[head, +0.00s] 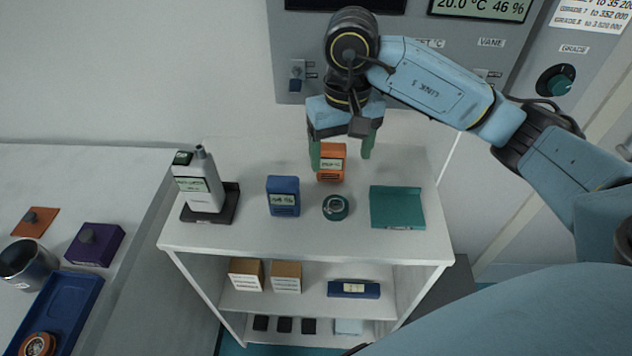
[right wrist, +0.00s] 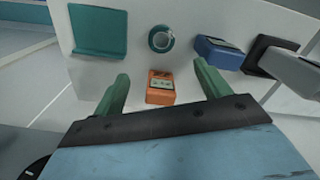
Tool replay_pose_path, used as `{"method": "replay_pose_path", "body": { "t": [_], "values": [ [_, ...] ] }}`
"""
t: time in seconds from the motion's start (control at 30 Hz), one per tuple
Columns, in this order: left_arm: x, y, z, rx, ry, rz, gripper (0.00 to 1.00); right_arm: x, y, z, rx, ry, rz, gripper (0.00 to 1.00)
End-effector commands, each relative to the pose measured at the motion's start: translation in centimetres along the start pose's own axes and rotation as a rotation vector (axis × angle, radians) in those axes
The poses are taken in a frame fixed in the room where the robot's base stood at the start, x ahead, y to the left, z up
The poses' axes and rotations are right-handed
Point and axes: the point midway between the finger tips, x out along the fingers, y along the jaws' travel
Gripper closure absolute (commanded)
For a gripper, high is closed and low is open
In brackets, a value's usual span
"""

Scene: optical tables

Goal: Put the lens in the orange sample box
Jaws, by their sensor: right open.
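An orange box-shaped item with a label (head: 331,168) stands on the white cart top, at its back; it also shows in the right wrist view (right wrist: 160,88). My right gripper (head: 341,160) is open, with one green finger on each side of the orange item in the head view. In the right wrist view the item appears just beyond the fingertips, between them; I see no contact. A round teal ring-like piece (head: 336,207) lies in front of it; I cannot tell if this is the lens. A flat orange piece with a knob (head: 35,221) lies on the left table. My left gripper is not in view.
A blue labelled box (head: 283,196), a teal tray (head: 397,208) and a white handheld device on a dark base (head: 203,183) share the cart top. The left table holds a purple box (head: 95,245), a dark mug and a blue tray (head: 68,301) with a round orange piece.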

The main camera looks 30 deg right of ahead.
Motion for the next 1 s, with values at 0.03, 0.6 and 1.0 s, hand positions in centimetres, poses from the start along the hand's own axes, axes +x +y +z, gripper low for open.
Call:
{"method": "replay_pose_path", "body": {
  "t": [0.03, 0.6, 1.0],
  "values": [
    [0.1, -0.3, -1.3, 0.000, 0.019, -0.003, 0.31, 0.3, 0.2, 0.0, -0.001, -0.002, 0.008, 0.24],
    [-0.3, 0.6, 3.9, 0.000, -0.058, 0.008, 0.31, 8.2, 0.1, 0.0, -0.002, -0.002, 0.008, 0.24],
    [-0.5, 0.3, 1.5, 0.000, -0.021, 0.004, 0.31, 13.1, -0.6, -0.4, -0.001, -0.004, 0.007, 0.24]
  ]
}}
